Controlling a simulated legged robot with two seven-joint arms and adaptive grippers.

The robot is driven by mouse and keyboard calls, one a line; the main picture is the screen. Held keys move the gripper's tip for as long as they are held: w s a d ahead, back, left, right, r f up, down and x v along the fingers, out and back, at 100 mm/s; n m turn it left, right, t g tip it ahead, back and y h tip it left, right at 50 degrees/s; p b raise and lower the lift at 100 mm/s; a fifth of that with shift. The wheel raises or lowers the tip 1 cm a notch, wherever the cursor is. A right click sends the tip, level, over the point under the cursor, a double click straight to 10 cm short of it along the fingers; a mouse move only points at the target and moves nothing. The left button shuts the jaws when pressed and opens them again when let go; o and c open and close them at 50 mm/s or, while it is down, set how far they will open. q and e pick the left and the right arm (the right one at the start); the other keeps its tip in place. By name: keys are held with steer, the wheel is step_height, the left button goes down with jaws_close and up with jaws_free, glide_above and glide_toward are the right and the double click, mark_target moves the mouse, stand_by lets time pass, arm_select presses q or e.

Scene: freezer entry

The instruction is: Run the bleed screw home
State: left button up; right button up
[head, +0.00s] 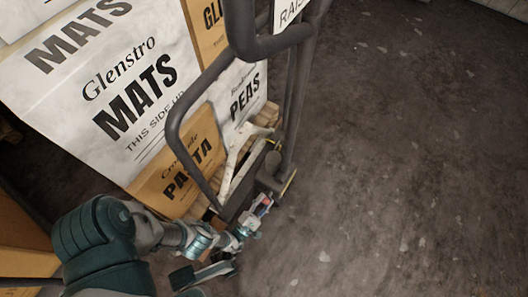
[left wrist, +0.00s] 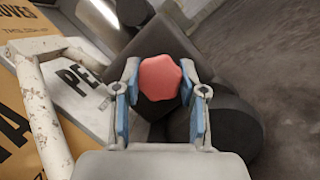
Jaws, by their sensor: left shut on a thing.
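The bleed screw shows as a red, lobed knob (left wrist: 159,78) in the middle of the left wrist view, against a dark grey block of the pallet truck. My left gripper (left wrist: 160,92) has its two blue-padded fingers on either side of the knob and is shut on it. How deep the screw sits is hidden behind the knob. In the head view my left gripper (head: 262,206) is low at the foot of the truck's dark handle frame (head: 174,128). My right gripper is not in view.
Stacked cartons stand behind the frame: a white mats carton (head: 105,90), a brown pasta carton (head: 172,180) and a white peas carton (head: 222,105). A worn whitish bar (left wrist: 42,110) is left of the gripper. The dark floor (head: 410,160) at right is clear.

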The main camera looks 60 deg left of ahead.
arm_select(q)
steer(key=shift+d+f, duration=0.2)
steer(key=shift+d, duration=0.05)
steer(key=o, duration=1)
steer(key=shift+o, duration=0.8)
steer(key=shift+a, duration=0.1)
steer(key=shift+r, duration=0.1)
